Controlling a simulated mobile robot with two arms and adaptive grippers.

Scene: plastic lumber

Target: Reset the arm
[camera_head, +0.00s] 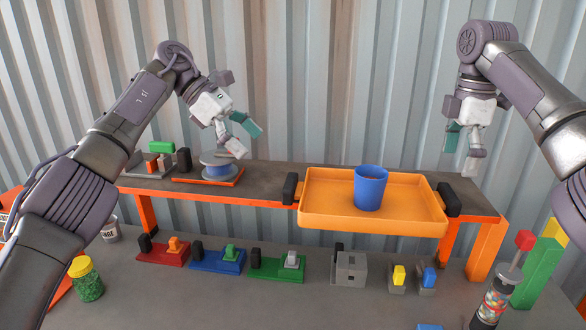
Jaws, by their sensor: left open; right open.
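My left arm comes in from the left, and its gripper (241,139) is raised above the left part of the raised shelf (262,178). It is open and empty, above a spool on an orange base (219,166). My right arm comes in from the right, and its gripper (462,150) is open and empty above the right end of the shelf. It is beside and above the right handle of the orange tray (320,215). Neither gripper visibly holds anything.
A blue cup (370,188) stands upright in the tray. Several coloured switch blocks, such as the blue one (215,262), line the lower table (200,300). A yellow-lidded jar (86,281) stands at left. A candy-filled tube (492,303) stands at right. A corrugated wall (300,80) closes the back.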

